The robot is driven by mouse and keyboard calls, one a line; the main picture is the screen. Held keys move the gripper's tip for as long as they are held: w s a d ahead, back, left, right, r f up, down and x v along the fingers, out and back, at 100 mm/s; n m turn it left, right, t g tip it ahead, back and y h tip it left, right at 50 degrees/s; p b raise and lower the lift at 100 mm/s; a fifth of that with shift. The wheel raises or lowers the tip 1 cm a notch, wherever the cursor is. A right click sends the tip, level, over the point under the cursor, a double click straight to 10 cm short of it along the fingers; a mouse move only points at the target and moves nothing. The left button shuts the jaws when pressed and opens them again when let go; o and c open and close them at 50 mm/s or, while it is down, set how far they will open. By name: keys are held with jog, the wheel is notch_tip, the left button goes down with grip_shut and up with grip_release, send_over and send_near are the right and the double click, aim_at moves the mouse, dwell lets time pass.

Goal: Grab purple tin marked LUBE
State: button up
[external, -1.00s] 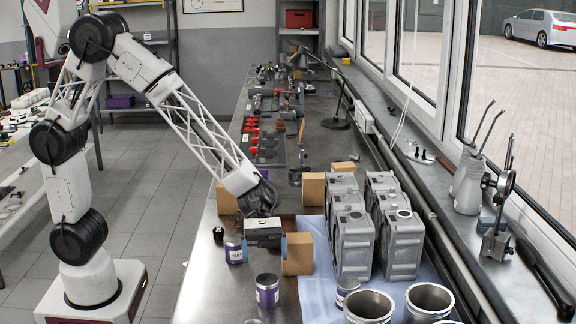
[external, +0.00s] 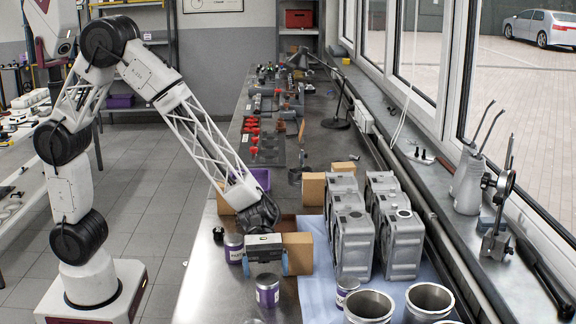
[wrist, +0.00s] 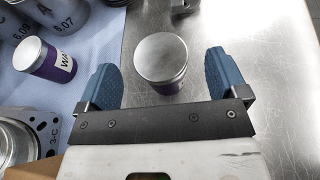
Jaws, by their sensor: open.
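A purple tin with a grey lid (external: 267,291) stands upright on the steel bench; its label is too small to read. My gripper (external: 265,268) is open and empty, pointing down just behind and above this tin. In the wrist view the same tin (wrist: 161,60) shows between and slightly ahead of my two blue fingers (wrist: 161,78), with a gap on both sides. Another purple-labelled tin (external: 234,249) stands left of my gripper. A third tin (external: 346,288) is on the blue cloth to the right; its label starts "WA" in the wrist view (wrist: 45,60).
Grey engine blocks (external: 352,235) and metal cylinders (external: 369,306) stand on the blue cloth (external: 312,290) at right. A cardboard-brown block (external: 298,252) is close beside my right finger. The bench's left edge is close; bare steel lies left of the tin.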

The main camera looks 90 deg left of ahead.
aim_at(267, 279)
jog(key=shift+x, duration=1.7)
jog(key=c, duration=1.3)
jog(key=shift+o, duration=0.2)
jog(key=shift+r, duration=0.15)
jog(key=shift+r, duration=1.4)
jog(key=shift+s+a+r, duration=0.1)
jog(key=shift+s+r, duration=0.1)
jog(key=shift+r, duration=0.15)
jog(key=s+a, duration=0.3)
jog(key=s, duration=0.4)
jog(key=s+a+r, duration=0.1)
jog(key=s+a, duration=0.2)
jog(key=s, duration=0.4)
jog(key=shift+a+r, duration=0.15)
jog(key=shift+s, duration=0.15)
